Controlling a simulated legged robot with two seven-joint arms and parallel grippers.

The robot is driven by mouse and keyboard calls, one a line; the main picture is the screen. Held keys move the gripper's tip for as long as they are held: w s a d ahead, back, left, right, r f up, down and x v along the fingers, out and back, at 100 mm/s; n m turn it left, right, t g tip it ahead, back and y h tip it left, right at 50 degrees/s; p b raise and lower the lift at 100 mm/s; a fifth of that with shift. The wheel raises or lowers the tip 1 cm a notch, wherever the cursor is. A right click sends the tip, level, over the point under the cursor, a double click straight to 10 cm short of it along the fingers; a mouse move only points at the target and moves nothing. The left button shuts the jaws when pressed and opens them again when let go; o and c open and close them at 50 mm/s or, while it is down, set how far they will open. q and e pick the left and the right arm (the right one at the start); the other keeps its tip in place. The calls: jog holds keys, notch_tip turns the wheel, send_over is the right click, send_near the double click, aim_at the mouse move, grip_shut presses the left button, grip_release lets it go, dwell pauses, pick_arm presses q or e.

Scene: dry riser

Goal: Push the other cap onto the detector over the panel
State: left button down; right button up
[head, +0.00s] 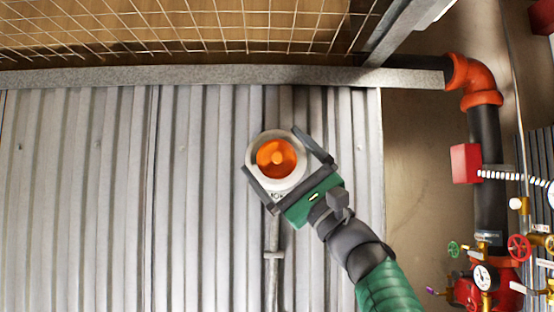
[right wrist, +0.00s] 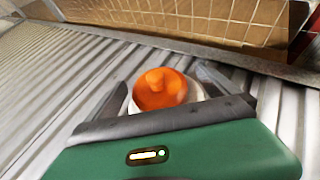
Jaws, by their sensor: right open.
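An orange cap (head: 277,158) sits in the middle of a white round detector (head: 255,147) on the corrugated metal panel (head: 200,200). My right gripper (head: 288,156) is open, with one finger on each side of the detector. In the right wrist view the orange cap (right wrist: 160,88) shows between the spread fingers (right wrist: 163,90), with part of the white detector (right wrist: 196,92) beside it. I cannot tell whether the fingers touch the detector, or whether the cap is fully seated. No second cap is in view. My left gripper is not in view.
A grey conduit (head: 272,250) runs down the panel below the detector. Wire mesh (head: 200,25) lies above a metal rail (head: 200,75). On the right stand a dark pipe (head: 485,130) with an orange elbow (head: 470,75), a red box (head: 465,163), valves and a gauge (head: 484,276).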

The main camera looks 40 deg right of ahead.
jog(key=shift+f, duration=0.1)
jog(key=b+v, duration=0.4)
jog(key=v, duration=0.1)
jog(key=b+v, duration=0.2)
jog(key=shift+f, duration=0.6)
jog(key=b, duration=0.5)
send_near(282, 170)
jog(key=s+a+r+v, duration=0.1)
jog(key=v, duration=0.3)
jog(key=shift+d+f, duration=0.4)
jog(key=shift+d, duration=0.2)
